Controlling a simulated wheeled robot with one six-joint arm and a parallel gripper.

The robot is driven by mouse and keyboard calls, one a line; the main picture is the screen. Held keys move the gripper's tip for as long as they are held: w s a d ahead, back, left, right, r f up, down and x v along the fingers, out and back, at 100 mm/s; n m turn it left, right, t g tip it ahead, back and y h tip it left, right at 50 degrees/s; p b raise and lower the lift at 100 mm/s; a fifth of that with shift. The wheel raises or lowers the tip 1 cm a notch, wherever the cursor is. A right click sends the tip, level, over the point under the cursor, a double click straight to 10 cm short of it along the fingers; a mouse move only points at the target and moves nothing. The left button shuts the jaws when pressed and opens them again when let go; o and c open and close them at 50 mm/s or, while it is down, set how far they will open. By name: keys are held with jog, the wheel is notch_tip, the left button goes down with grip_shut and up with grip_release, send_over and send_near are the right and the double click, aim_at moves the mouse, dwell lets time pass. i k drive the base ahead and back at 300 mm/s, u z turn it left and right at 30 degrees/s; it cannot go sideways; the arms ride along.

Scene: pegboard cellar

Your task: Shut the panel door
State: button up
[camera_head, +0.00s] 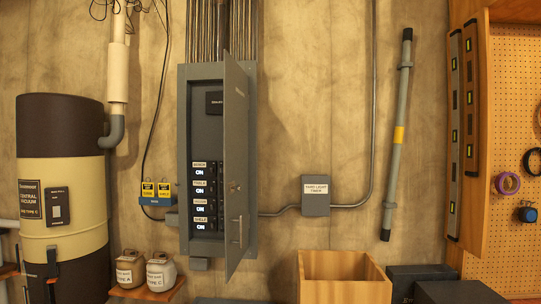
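The grey electrical panel (183,160) is mounted on the wall, left of the middle of the view. Its panel door (236,150) is hinged on the right side and stands open, swung out toward me. The door has a small round lock and a handle (237,230) low on its face. Inside the panel, several breaker rows with labels and "ON" marks (200,172) show to the left of the door. The door hides the right part of the interior. My gripper is not in view.
A wooden box (344,285) stands at the bottom, right of the panel, with dark cases (455,292) beside it. A central vacuum canister (62,200) and two jars (160,272) on a shelf are at left.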

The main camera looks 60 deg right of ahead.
aim_at(236, 96)
jog(key=z, duration=1.75)
jog(key=k, duration=0.5)
jog(key=u, duration=1.2)
jog(key=i, duration=0.95)
jog(key=z, duration=0.75)
